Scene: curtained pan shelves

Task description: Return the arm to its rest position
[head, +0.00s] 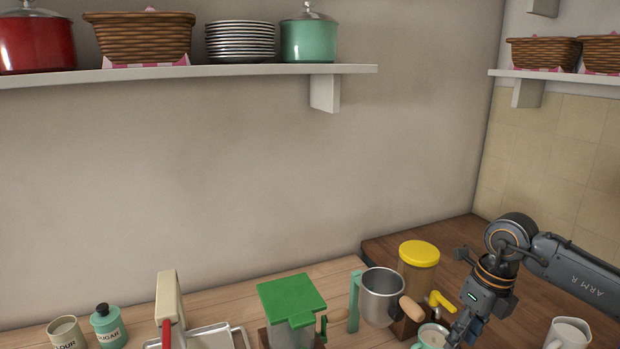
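My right arm comes in from the right over the counter, and its gripper (464,332) points down near the bottom edge. It is just right of a small teal-and-white cup (431,338). The fingertips are near the picture's edge, and I cannot tell whether they are open or shut, or whether they touch the cup. My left arm and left gripper are not in view.
Left of the gripper stand a metal pitcher (381,298), a yellow-lidded jar (418,262) and a green-topped container (290,298). A white jug (567,334) stands at right. A wall shelf (230,72) holds pots, plates and a basket. Open space lies below it.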

